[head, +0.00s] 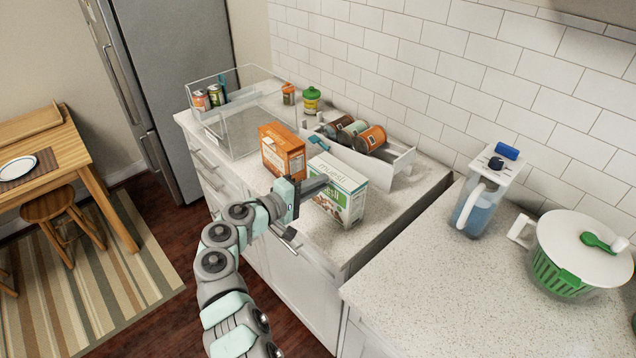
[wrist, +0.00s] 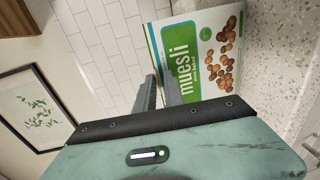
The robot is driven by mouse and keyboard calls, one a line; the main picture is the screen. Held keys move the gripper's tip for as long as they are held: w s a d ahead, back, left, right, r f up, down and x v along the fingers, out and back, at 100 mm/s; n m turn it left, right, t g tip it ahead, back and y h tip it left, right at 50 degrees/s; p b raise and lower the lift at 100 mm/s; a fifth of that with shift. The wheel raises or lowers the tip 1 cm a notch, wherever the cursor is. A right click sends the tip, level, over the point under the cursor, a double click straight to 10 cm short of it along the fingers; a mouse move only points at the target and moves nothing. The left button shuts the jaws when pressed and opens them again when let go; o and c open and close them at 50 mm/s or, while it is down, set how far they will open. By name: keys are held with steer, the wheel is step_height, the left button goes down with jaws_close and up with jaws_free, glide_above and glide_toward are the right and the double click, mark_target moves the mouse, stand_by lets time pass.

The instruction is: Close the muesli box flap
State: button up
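The muesli box (head: 350,205) stands upright on the counter near its front edge, white and green with a picture of round brown pieces. A white top panel with green lettering (head: 338,169) shows at its top; how far this flap is raised is hard to tell. My gripper (head: 322,184) is at the box's upper left, its fingers pointing toward the box top. In the wrist view the box (wrist: 208,50) lies sideways beyond the fingers (wrist: 160,85), which are close together with nothing seen between them. I cannot tell whether they touch the box.
An orange box (head: 283,152) stands left of the muesli box. Behind is a white organizer (head: 400,165) with jars lying in it. A clear bin (head: 240,130) stands farther left. A pitcher (head: 473,208) and salad spinner (head: 575,255) are right, with bare counter before them.

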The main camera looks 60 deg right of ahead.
steer(key=o, duration=0.4)
steer(key=shift+c, duration=0.2)
steer(key=shift+a, duration=0.15)
steer(key=p+v, duration=0.1)
steer(key=v, duration=0.9)
steer(key=shift+a, duration=0.35)
steer(key=shift+w, duration=0.1)
